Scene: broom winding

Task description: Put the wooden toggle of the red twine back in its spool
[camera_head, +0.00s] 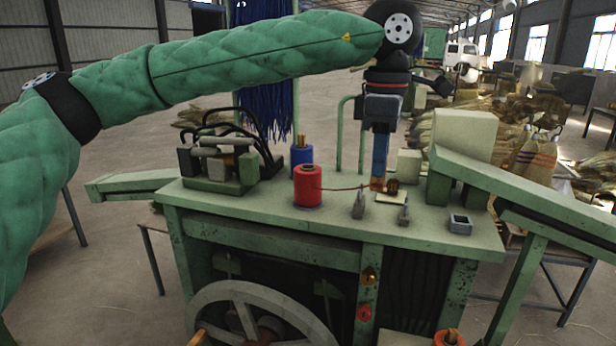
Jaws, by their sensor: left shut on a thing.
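The red twine spool (308,187) stands upright on the green machine table (260,218), with a dark hole in its top. A thin red strand (345,188) runs from it to the right, to my left gripper (378,182). That gripper points straight down and is shut on the small orange-brown wooden toggle (376,184), low over the table and apart from the spool. The toggle is small and partly hidden by the fingers. My right gripper is not in view.
A blue spool (301,152) stands behind the red one. A cabled mechanism (220,160) is to the left. Small metal brackets (358,206), a small square metal cup (460,223) and a cream block (409,164) stand around the gripper. A sloping green rail (530,190) bounds the right.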

